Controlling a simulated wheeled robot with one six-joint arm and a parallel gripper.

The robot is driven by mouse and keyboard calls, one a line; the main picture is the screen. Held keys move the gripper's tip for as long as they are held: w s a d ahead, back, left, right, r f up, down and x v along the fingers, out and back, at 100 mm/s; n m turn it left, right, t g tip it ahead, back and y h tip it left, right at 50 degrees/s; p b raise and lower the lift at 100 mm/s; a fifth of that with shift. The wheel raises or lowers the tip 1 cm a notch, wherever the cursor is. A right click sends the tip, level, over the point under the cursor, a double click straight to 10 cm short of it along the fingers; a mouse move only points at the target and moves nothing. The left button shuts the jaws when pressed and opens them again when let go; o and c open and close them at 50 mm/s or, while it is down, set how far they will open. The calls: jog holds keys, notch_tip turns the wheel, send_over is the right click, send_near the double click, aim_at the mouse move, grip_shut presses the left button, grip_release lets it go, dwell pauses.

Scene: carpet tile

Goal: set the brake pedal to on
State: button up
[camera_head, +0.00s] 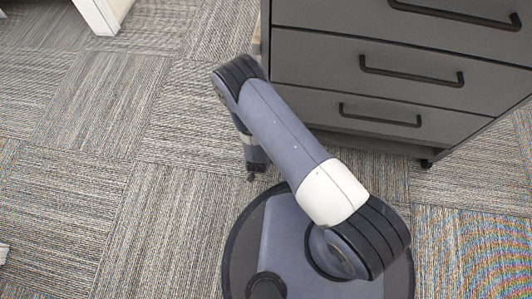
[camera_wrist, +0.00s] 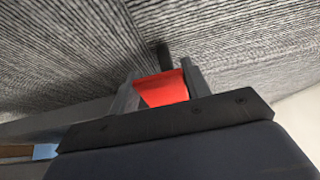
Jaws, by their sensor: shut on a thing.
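The red brake pedal (camera_wrist: 163,90) shows in the wrist view between the two grey fingers of my gripper (camera_wrist: 158,84). The fingers are shut on its sides. A short dark post stands just beyond the red part, against the carpet. In the head view my gripper (camera_head: 254,173) points down near the floor, left of the cabinet's lower front, partly hidden by my arm. The pedal is not visible in the head view, so I cannot tell its setting.
A dark grey drawer cabinet (camera_head: 390,83) with black handles stands at the upper right. One of its black casters (camera_head: 426,163) shows at its right corner. A white leg (camera_head: 98,15) stands at the upper left. The carpet (camera_head: 105,130) on the left is clear.

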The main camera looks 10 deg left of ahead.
jog(key=shift+w+a+f+t+b, duration=0.1)
jog(key=shift+w+f+t+b, duration=0.15)
jog(key=shift+f+t+b, duration=0.5)
jog(key=shift+r, duration=0.15)
jog(key=o, duration=1.4)
jog(key=p+v, duration=0.4)
jog(key=v, duration=0.6)
jog(key=shift+s+r, duration=0.2)
jog(key=shift+s, duration=0.15)
